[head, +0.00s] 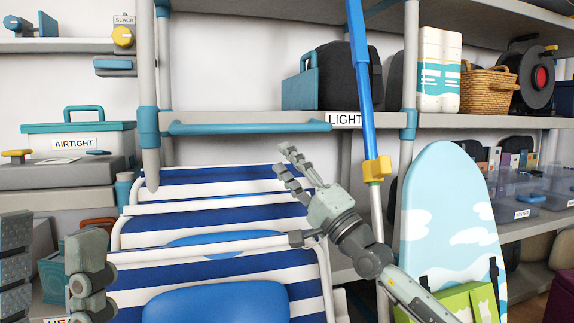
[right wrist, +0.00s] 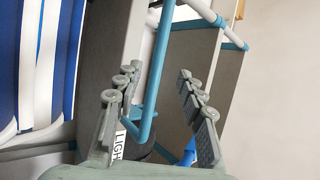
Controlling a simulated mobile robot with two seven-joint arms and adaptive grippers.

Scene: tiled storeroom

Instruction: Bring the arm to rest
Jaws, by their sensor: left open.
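My right gripper (head: 283,160) is raised in the middle of the head view, in front of the striped blue-and-white folding chairs (head: 220,270) and below the shelf edge. Its fingers are spread and hold nothing. In the right wrist view the same gripper (right wrist: 158,72) shows its two fingers well apart, with a blue rail (right wrist: 150,105) visible between them.
A blue pole with a yellow clamp (head: 377,168) stands just right of my right gripper. A light blue board with clouds (head: 450,210) and a green box (head: 468,303) are further right. Shelves hold a wicker basket (head: 487,88) and an AIRTIGHT box (head: 78,143).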

